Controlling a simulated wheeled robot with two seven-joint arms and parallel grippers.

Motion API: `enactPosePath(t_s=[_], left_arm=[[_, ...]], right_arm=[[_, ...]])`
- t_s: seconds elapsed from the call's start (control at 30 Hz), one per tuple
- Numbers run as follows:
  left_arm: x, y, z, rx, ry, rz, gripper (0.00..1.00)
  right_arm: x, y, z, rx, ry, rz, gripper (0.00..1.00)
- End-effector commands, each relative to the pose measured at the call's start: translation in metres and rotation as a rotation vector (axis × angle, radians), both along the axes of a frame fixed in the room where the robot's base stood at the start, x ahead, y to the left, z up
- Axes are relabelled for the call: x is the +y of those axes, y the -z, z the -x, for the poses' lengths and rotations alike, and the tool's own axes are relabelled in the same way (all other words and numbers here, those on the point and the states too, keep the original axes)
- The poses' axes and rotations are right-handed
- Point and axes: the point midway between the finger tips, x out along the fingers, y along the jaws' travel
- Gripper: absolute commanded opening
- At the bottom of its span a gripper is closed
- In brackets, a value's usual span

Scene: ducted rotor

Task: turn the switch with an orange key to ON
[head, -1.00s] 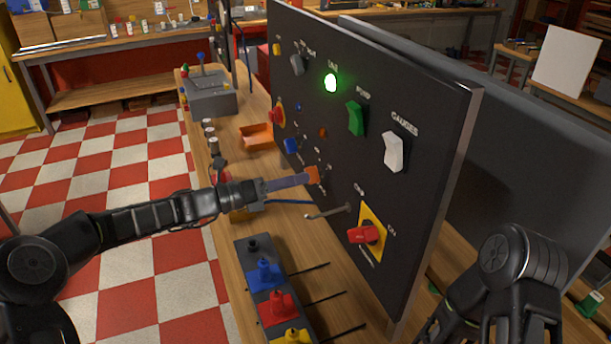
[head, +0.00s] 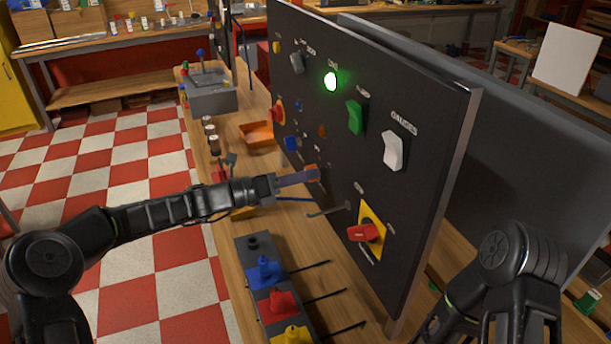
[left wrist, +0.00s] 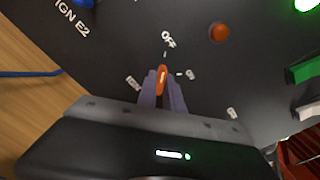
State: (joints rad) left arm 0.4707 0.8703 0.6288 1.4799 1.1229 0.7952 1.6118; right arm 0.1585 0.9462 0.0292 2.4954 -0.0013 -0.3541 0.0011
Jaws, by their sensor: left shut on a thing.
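The orange key (left wrist: 162,80) sits in the dark panel under an "OFF" label in the left wrist view. It stands nearly upright there, and its pale mark points roughly toward that label. My left gripper (left wrist: 163,92) is shut on the key, one purple-grey finger on each side. In the head view my left gripper (head: 300,177) reaches the panel from the left, its fingers covering most of the key (head: 313,172). Parts of my right arm show at the lower right of the head view, but its fingertips do not.
The panel (head: 420,230) also bears a red switch on a yellow plate (head: 372,222), a lever (head: 328,211), a white rocker (head: 397,150), a green rocker (head: 355,117) and a lit green lamp (head: 330,81). A block with coloured plugs (head: 262,290) and an orange tray (head: 257,134) are on the bench.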

Motion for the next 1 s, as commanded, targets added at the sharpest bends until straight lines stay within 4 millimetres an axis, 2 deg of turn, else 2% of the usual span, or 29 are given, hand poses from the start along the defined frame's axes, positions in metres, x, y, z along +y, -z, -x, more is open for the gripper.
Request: enactPosePath(t_s=[0.57,1.0], left_arm=[[0.000,0.001,0.000,-0.017,-0.001,-0.008,0.00],[0.000,0.004,0.000,-0.218,-0.001,-0.091,0.00]], right_arm=[[0.000,0.002,0.000,0.000,0.000,0.000,0.36],[0.000,0.023,0.000,-0.001,0.000,0.000,0.36]])
